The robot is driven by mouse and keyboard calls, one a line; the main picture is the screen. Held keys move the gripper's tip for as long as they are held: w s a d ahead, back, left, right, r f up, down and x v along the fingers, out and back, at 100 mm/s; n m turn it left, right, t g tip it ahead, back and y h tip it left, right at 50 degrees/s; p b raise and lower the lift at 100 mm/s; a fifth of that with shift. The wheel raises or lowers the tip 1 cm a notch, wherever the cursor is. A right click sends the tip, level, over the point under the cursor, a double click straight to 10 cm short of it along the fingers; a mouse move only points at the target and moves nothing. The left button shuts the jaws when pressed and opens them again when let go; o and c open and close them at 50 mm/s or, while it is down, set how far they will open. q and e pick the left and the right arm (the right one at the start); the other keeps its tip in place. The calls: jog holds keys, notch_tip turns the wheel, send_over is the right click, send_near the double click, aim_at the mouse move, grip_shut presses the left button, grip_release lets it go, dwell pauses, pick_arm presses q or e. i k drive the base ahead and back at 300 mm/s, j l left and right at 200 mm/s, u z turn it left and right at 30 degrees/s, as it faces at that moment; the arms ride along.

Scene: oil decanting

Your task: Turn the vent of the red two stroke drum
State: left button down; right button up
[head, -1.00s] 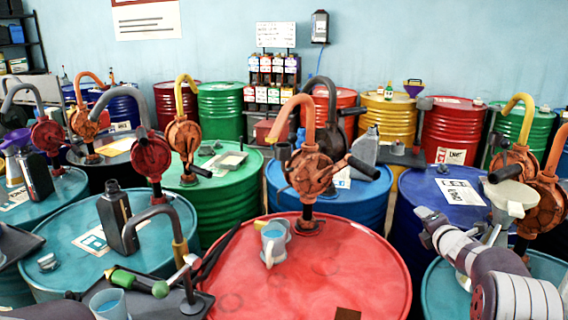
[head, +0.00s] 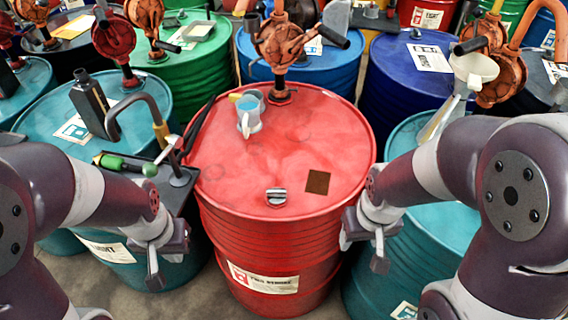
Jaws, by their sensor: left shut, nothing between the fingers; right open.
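The red two stroke drum (head: 225,175) stands upright in the middle of the head view, its white label (head: 263,279) facing me. Its vent (head: 276,196), a small grey cap, sits on the near part of the lid. My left gripper (head: 154,276) is shut and empty, low at the left of the drum and apart from the vent. My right gripper (head: 379,262) is open and empty, low at the drum's right side, also apart from the vent.
On the red lid stand an orange hand pump (head: 277,42), a jug with blue contents (head: 248,116) and a dark square patch (head: 318,182). A teal drum (head: 60,95) with a black bottle (head: 90,104) is at left. A funnel (head: 472,70) is at right. Bare floor shows below.

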aim_at(279, 194)
jog(key=i+j+z, duration=0.1)
jog(key=z, duration=0.25)
jog(key=i+j+z, duration=0.1)
jog(key=j+z, duration=0.15)
jog(key=z, duration=0.15)
jog(key=j+z, duration=0.2)
jog(key=z, duration=0.15)
